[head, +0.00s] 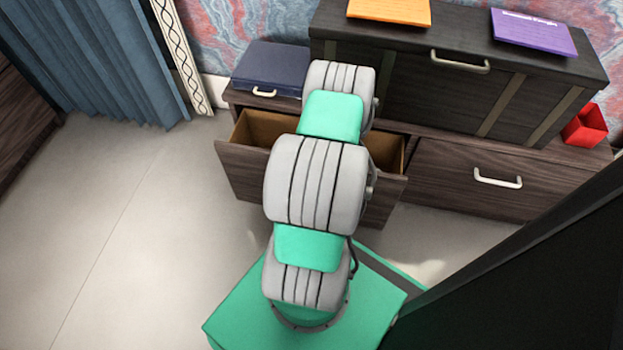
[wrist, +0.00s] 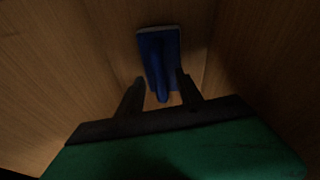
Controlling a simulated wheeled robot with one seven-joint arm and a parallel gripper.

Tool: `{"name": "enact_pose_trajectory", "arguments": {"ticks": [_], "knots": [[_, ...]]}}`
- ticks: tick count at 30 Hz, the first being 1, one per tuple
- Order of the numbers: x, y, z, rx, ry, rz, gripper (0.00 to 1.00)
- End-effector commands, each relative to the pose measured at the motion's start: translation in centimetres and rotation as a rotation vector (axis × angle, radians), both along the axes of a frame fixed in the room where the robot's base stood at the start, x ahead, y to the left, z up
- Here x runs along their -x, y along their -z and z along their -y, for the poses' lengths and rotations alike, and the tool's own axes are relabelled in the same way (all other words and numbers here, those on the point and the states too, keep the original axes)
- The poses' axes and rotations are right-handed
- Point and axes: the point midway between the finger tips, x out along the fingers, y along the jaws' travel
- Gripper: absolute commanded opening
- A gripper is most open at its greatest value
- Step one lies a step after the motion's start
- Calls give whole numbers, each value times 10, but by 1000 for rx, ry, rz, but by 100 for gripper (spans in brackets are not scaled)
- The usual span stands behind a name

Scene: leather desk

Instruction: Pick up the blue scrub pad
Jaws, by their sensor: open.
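The blue scrub pad (wrist: 159,57) shows in the wrist view, on the wooden floor of a dim drawer near its corner. It has a flat blue base with a raised blue handle toward me. My gripper (wrist: 161,84) is open, with its two dark fingers on either side of the handle's near end. I cannot tell whether the fingers touch it. In the head view the open drawer (head: 254,130) shows, but my arm hides the gripper and the pad.
The drawer's front panel (head: 240,173) and side walls surround the pad closely. A dark blue box (head: 271,67) lies on the cabinet top to the left, and a large dark chest (head: 420,85) stands behind. A red container (head: 586,127) is at the right. The floor at left is clear.

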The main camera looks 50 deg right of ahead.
Motion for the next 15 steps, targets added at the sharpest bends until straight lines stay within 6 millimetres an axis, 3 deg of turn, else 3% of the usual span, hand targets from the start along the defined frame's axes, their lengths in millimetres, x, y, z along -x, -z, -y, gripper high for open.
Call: {"name": "enact_pose_trajectory", "arguments": {"ticks": [3, 15], "knots": [[0, -2, 0, 1, 0, 1, 41], [0, -2, 0, 0, 0, 0, 9]]}}
